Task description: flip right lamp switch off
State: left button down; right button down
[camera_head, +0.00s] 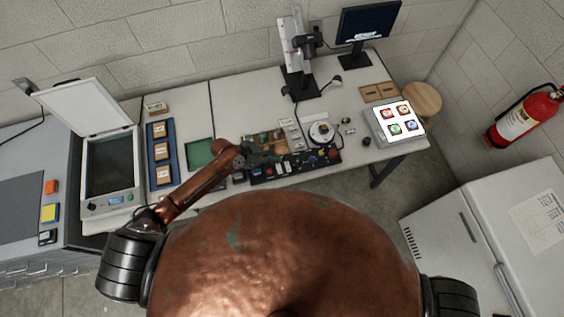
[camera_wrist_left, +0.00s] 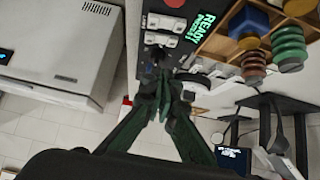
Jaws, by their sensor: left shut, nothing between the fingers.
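A black control panel (camera_head: 293,172) with small switches and knobs lies along the front edge of the table in the head view. In the left wrist view the panel (camera_wrist_left: 147,60) carries white rocker switches (camera_wrist_left: 162,40), a red button (camera_wrist_left: 175,2) and a green lit display (camera_wrist_left: 200,30). Which switch is the right lamp switch, and its position, I cannot tell. My left gripper (camera_head: 262,160) is shut and empty at the panel's left part. In the wrist view its fingertips (camera_wrist_left: 162,88) are close to the panel; contact is unclear. My right gripper is out of view.
A wooden tray (camera_wrist_left: 245,45) with coloured spools lies beside the panel. A flatbed scanner (camera_head: 110,160) with raised lid stands left. A screen with coloured icons (camera_head: 397,122), a camera stand (camera_head: 297,55) and a monitor (camera_head: 368,22) are on the right and at the back.

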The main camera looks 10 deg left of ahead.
pick_arm(q)
jog(key=v, duration=0.5)
jog(key=shift+w+a+r+b, duration=0.1)
jog(key=shift+a+r+b, duration=0.2)
jog(key=shift+a+b, duration=0.1)
jog(key=s+a+r+n+y, duration=0.3)
jog(key=s+a+n+y, duration=0.8)
jog(key=s+a, duration=1.15)
jog(key=s+d+f+n+g+h+b, duration=0.2)
jog(key=f+b, duration=0.5)
jog(key=f, duration=3.1)
jog(key=s+d+f+m+b, duration=0.1)
jog(key=s+f+b, duration=0.4)
jog(key=s+f, duration=1.5)
jog(key=shift+s+f+g+h, duration=0.25)
jog(key=shift+f+g+h, duration=0.05)
jog(key=shift+f, duration=0.5)
